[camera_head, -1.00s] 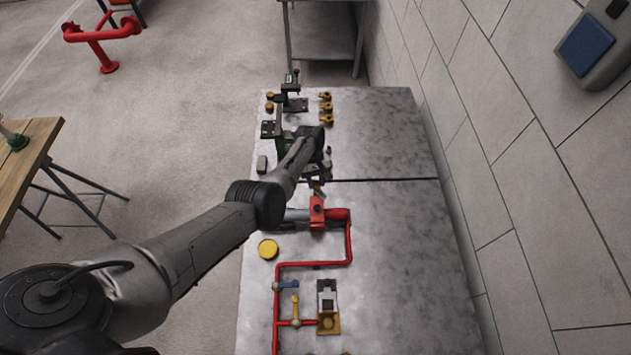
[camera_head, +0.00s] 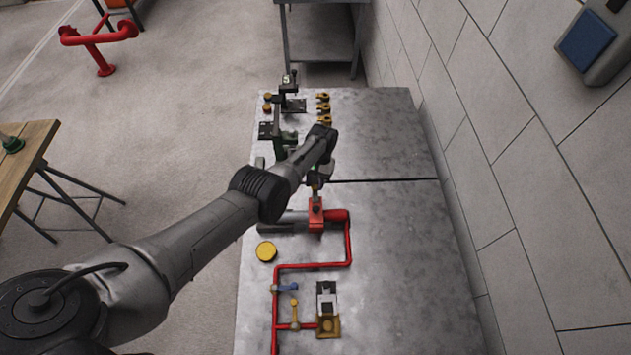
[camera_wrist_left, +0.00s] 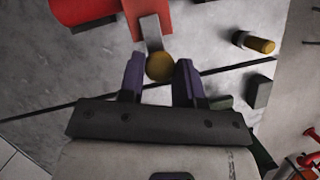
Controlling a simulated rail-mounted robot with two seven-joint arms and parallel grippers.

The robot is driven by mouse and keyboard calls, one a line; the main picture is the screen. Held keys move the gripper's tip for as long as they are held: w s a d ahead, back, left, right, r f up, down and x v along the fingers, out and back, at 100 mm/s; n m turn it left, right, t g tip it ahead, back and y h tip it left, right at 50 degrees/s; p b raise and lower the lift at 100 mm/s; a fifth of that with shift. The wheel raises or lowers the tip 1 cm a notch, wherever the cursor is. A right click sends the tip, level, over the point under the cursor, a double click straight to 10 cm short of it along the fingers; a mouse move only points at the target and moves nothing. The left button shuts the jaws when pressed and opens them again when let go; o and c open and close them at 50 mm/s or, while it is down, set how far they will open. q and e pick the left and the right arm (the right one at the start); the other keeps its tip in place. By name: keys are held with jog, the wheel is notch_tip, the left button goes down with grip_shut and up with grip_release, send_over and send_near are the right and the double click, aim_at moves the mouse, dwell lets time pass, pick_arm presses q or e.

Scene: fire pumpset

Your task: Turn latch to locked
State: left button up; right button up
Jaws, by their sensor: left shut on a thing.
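The latch is a red block (camera_head: 316,214) around a pipe on the metal bench. In the left wrist view, a flat grey lever (camera_wrist_left: 150,32) runs from the red block (camera_wrist_left: 148,10) to a round yellow knob (camera_wrist_left: 159,67). My left gripper (camera_wrist_left: 160,72) has its two dark fingers on either side of this knob, shut on it. In the head view the left gripper (camera_head: 317,182) is just beyond the red block, and my wrist partly hides it. My right gripper is not in view.
Red piping (camera_head: 310,265), a yellow disc (camera_head: 266,251) and small valve handles (camera_head: 294,307) lie on the near bench. Green and black fixtures (camera_head: 283,135) and yellow fittings (camera_head: 324,108) stand farther back. The bench's right side is clear up to the tiled wall.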

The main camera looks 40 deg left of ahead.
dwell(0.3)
pick_arm(q)
jog(key=o, duration=0.9)
jog(key=shift+v, duration=6.9)
jog(key=shift+s, duration=0.15)
jog(key=shift+d, duration=0.1)
